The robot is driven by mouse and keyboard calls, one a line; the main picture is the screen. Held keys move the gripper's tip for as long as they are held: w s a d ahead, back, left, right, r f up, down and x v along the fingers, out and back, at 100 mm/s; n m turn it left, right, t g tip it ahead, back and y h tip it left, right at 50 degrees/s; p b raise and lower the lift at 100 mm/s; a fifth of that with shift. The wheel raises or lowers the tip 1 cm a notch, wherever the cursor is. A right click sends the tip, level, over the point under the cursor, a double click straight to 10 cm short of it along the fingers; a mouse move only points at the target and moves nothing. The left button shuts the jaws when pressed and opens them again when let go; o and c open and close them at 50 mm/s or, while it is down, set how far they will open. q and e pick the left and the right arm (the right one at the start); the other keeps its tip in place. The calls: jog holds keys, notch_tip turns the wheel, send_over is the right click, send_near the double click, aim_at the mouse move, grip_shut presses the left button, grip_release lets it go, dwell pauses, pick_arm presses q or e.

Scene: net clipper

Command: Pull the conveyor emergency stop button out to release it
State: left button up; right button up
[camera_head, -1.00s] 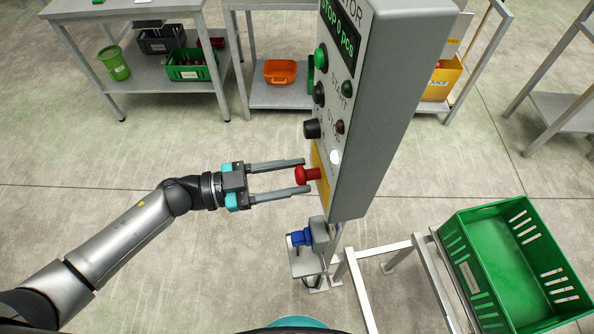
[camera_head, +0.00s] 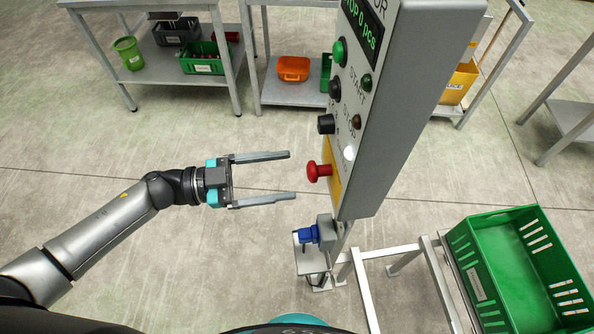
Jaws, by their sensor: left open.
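The red mushroom-shaped emergency stop button (camera_head: 318,171) sticks out from a yellow plate near the bottom of the grey control panel (camera_head: 382,130). The panel's display reads "STOP 0 pcs". My left gripper (camera_head: 292,175) is open and empty. Its two fingers point right towards the button, one above and one below its height, and their tips end a little to the left of it, apart from it. Nothing hides the button. My right gripper is not seen.
A blue-handled fitting (camera_head: 308,235) is mounted below the panel. A green crate (camera_head: 475,285) stands on a frame at the lower right. Tables with a green bin (camera_head: 129,53) and an orange bin (camera_head: 293,69) stand behind. Floor around my left arm is clear.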

pick_arm(q)
jog(key=b+v, duration=0.1)
jog(key=v, duration=1)
jog(key=shift+b, duration=0.35)
jog(key=shift+d, duration=0.1)
